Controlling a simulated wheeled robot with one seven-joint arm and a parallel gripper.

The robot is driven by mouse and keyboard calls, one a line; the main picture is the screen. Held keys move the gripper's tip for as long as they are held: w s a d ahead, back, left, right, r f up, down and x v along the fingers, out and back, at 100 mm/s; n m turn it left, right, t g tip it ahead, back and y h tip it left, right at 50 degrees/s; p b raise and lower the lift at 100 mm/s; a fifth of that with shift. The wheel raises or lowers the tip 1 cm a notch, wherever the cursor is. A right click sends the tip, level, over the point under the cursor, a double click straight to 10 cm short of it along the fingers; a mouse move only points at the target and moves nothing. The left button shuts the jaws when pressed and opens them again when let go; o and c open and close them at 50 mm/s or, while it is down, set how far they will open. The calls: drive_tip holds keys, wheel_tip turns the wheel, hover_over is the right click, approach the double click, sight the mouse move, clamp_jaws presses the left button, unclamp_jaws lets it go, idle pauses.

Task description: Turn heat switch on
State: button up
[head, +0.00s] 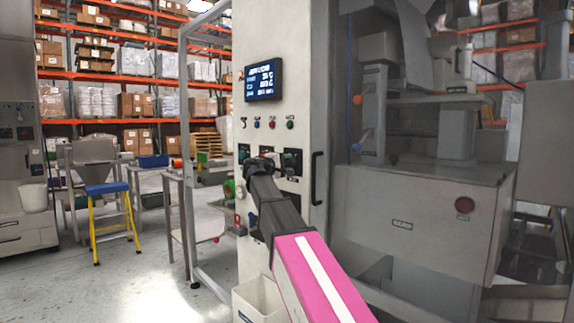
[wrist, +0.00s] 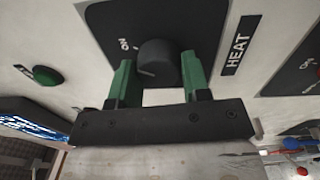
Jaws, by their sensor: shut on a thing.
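The heat switch is a round black knob (wrist: 158,58) on a dark plate beside a HEAT label (wrist: 240,45) in the wrist view. ON is printed on the plate at the knob's upper left. A pale mark shows on the knob's left side, but its exact setting is hard to tell. My gripper (wrist: 159,80) has its green fingers on both sides of the knob, shut on it. In the head view my gripper (head: 258,166) reaches the control panel (head: 300,90) and hides the knob.
A blue display (head: 263,81) and several small coloured buttons sit above the switches. A black handle (head: 317,178) is to the right. In the wrist view a green button (wrist: 47,75) lies left of the knob. A blue-topped yellow step stool (head: 107,190) stands on open floor at left.

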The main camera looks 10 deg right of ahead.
idle(0.3)
drive_tip(key=o, duration=0.9)
drive_tip(key=v, duration=1)
drive_tip(key=shift+s+a, duration=0.3)
drive_tip(key=shift+f, duration=0.1)
